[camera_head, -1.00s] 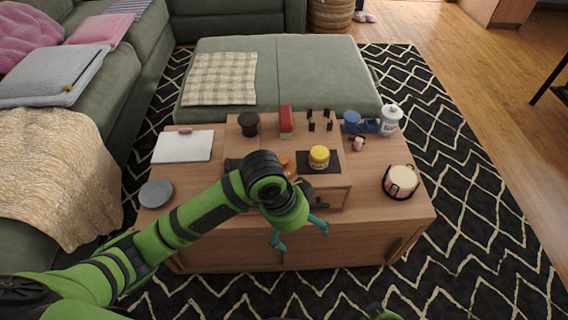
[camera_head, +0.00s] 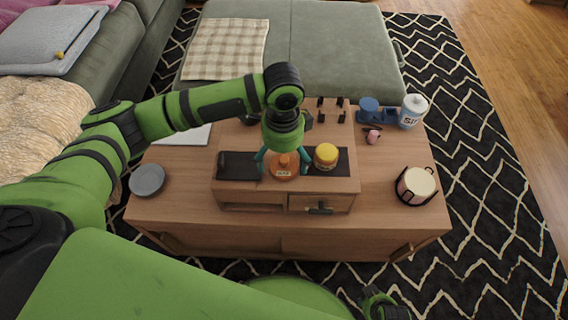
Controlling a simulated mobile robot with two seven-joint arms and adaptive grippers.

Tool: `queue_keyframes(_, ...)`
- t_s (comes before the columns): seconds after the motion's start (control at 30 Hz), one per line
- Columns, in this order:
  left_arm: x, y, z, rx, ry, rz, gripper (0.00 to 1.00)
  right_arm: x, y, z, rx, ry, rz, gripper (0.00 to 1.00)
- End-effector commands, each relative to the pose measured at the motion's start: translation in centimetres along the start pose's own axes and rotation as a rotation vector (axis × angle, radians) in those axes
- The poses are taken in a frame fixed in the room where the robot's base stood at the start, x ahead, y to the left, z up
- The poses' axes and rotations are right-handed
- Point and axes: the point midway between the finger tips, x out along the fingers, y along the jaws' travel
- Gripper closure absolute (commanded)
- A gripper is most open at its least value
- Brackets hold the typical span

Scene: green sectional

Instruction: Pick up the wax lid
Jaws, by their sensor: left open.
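An orange container with an orange knobbed lid (camera_head: 284,161) and a pale label sits on the low wooden riser on the coffee table. The label is too small to read, so I cannot tell for sure that this is the wax lid. My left gripper (camera_head: 284,168) points down over it, open, with one teal finger on each side. I cannot tell whether the fingers touch it. A jar with a yellow lid (camera_head: 326,152) stands just to the right on a dark mat. My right gripper (camera_head: 382,304) shows only partly at the bottom edge.
The riser (camera_head: 225,188) has a dark pad at left and a drawer with a dark handle. A grey plate (camera_head: 147,179), a candle in a black holder (camera_head: 416,185), a white bottle (camera_head: 412,111) and a blue item (camera_head: 369,107) stand around it. The table's front strip is clear.

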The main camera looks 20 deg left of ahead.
Motion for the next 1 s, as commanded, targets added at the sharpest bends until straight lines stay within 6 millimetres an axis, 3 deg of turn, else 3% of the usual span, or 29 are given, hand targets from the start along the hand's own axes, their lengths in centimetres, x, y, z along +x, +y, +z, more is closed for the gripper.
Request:
queue_keyframes(0.1, 1.27, 0.03, -0.11, 0.002, 0.002, 0.000, 0.04, -0.14, -0.10, 0.18, 0.003, -0.014, -0.002, 0.60)
queue_keyframes(0.37, 1.41, 0.01, -0.12, 0.003, 0.002, -0.001, 0.04, -0.32, -0.10, 0.14, 0.003, -0.017, -0.002, 0.60)
queue_keyframes(0.43, 1.41, 0.02, -0.13, 0.003, 0.002, -0.001, 0.31, -0.32, -0.10, 0.13, 0.003, -0.017, -0.002, 0.60)
queue_keyframes(0.5, 1.40, 0.02, -0.13, 0.003, 0.002, -0.001, 0.49, -0.32, -0.10, 0.13, 0.003, -0.017, -0.002, 0.60)
queue_keyframes(0.53, 1.40, 0.02, -0.13, 0.003, 0.002, -0.001, 0.51, -0.31, -0.10, 0.13, 0.003, -0.017, -0.002, 0.60)
queue_keyframes(1.0, 1.17, 0.05, -0.13, 0.003, 0.002, 0.000, 0.52, -0.40, -0.08, 0.03, 0.003, -0.013, -0.001, 0.60)
